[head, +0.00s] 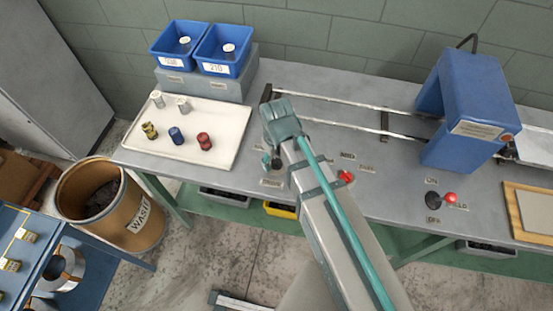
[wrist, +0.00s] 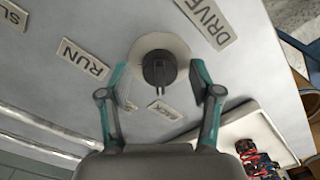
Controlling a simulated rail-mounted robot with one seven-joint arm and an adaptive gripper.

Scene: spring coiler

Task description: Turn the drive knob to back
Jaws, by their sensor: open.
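The drive knob (wrist: 158,68) is a dark round knob on a pale disc, in the upper middle of the wrist view. Its label DRIVE (wrist: 209,22) lies to the upper right, RUN (wrist: 83,58) to the left, and a partly hidden label ending in CK (wrist: 166,110) below. A pale mark on the knob's lower edge points down in this view. My gripper (wrist: 160,84) is open, with one finger on each side of the knob and gaps visible. In the head view the knob (head: 276,163) is small and dark, beside my wrist.
A white tray (head: 232,150) with several spools stands left of the knob, below two blue bins (head: 222,50). Rails (head: 350,105) run right to a blue machine housing (head: 465,110). Red knobs (head: 346,177) sit along the bench front, to the right of my arm.

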